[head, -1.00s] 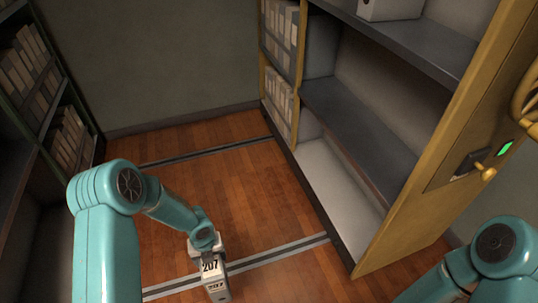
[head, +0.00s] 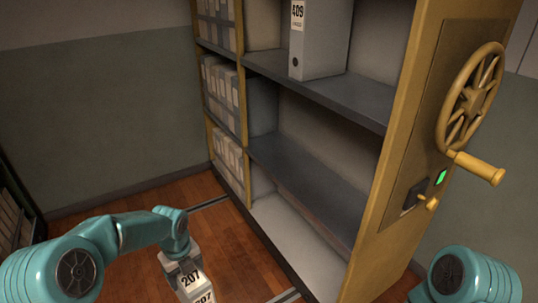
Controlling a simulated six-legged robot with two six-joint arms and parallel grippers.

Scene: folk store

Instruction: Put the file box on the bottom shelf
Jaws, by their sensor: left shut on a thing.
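A grey-white file box (head: 190,284) marked 207 shows at the lower left, held upright; its lower part is cut off by the frame. My left gripper (head: 179,254) is shut on its top. The bottom shelf (head: 290,241) is the pale, empty level of the shelving unit, to the right of the box and apart from it. My right arm shows at the lower right, but its gripper is outside the view.
An empty middle shelf (head: 310,178) lies above the bottom one. A file box marked 409 (head: 322,40) stands on the upper shelf. A yellow end panel (head: 385,190) with a handwheel (head: 470,98) bounds the unit on the right. Shelved files (head: 222,90) fill the left bays.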

